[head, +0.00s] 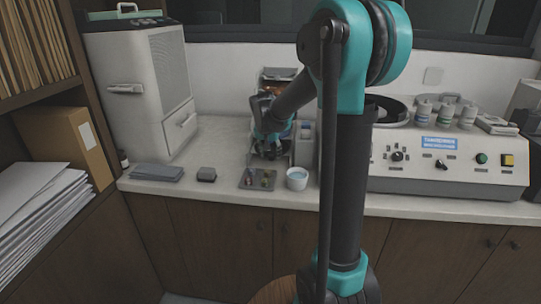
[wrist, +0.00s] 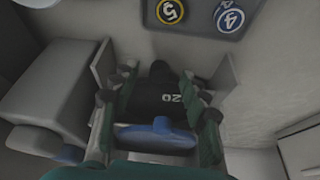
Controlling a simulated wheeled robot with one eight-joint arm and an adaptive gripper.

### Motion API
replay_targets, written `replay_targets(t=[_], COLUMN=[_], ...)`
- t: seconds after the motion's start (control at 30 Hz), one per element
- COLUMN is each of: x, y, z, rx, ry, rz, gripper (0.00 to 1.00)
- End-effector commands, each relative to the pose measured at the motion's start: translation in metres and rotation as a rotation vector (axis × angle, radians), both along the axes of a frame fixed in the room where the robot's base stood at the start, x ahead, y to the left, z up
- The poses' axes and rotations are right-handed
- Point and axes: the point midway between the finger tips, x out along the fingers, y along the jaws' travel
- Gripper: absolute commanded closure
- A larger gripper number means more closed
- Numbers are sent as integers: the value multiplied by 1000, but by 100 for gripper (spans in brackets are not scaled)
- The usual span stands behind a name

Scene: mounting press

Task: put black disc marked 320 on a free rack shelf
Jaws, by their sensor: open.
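A black object with white characters (wrist: 158,98), partly readable as "20" upside down, lies between the fingers of my gripper (wrist: 158,82) in the wrist view. It looks like the black disc; the rest of its marking is hidden. My gripper is open, one finger on each side of it; I cannot tell whether they touch it. In the head view my gripper (head: 268,148) is low at the back of the counter, and the disc cannot be made out. Upright grey plates (wrist: 222,76) flank the fingers. I cannot clearly identify the rack shelves.
A dark tray (head: 243,184) holds small coloured pieces; yellow "5" (wrist: 170,11) and blue "4" (wrist: 229,17) discs show on it. A white cup (head: 297,178) stands beside it. A control console (head: 450,165) is at right, a tall cabinet (head: 140,85) at left.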

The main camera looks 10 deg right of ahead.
Motion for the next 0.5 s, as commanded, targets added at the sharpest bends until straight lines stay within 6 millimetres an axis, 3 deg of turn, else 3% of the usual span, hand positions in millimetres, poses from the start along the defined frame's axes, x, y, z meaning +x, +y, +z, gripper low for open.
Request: replay_targets(t=[0.5], x=[-33], y=[15], z=[87], rx=[0], ry=[0], rz=[0], gripper=[55])
